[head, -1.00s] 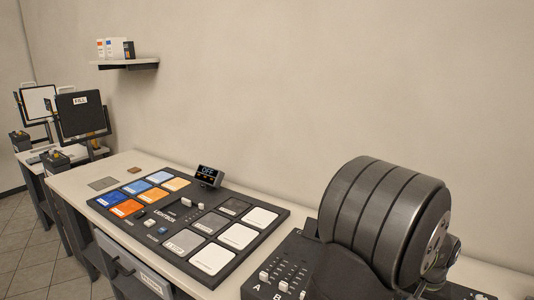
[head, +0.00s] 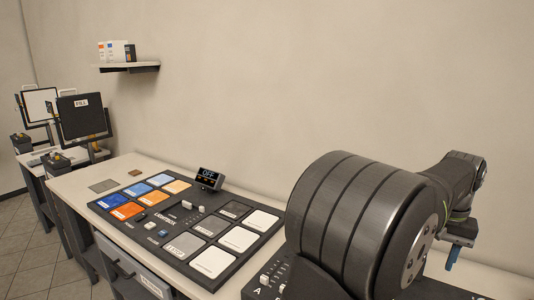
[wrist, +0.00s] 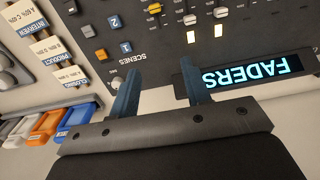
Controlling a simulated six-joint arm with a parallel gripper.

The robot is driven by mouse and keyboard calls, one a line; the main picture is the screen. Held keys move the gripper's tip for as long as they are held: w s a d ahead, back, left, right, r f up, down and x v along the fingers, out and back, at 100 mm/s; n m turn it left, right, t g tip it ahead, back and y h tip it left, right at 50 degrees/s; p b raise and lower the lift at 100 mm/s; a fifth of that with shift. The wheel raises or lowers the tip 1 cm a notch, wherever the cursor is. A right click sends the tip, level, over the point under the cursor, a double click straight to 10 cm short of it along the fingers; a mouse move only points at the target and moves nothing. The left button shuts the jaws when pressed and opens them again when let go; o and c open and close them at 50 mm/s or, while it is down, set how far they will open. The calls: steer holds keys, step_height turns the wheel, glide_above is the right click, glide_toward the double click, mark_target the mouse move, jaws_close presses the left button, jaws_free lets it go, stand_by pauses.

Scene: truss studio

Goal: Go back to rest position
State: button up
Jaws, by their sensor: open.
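My gripper (head: 453,256) hangs from my arm at the right of the head view, with its blue fingers pointing down. In the wrist view, my gripper (wrist: 157,82) shows two blue fingers spread apart with nothing between them. They are over a dark fader console (wrist: 150,52), and contact with it cannot be told. A lit display (wrist: 252,72) reading FADERS, upside down, lies just right of the fingers.
Colored trays (wrist: 45,126) and labeled cards (wrist: 45,50) lie left in the wrist view. A lightbox panel (head: 173,222) with colored tiles and an OFF display (head: 209,177) sits on the bench. A wall shelf (head: 128,67) is behind. The wall above is clear.

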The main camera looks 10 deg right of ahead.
step_height(320, 180, down, 7)
stand_by(0.4)
steer(key=shift+o, duration=0.5)
steer(key=shift+r, duration=0.1)
steer(key=o, duration=1.1)
steer(key=r, duration=0.2)
steer(key=s+a+r, duration=0.1)
steer(key=r, duration=0.2)
steer(key=s+a+r, duration=0.1)
steer(key=r, duration=0.1)
steer(key=shift+s+a+r, duration=0.15)
steer(key=shift+s, duration=0.05)
steer(key=shift+o, duration=0.2)
step_height(320, 180, down, 9)
steer(key=shift+s+a, duration=0.2)
step_height(320, 180, up, 10)
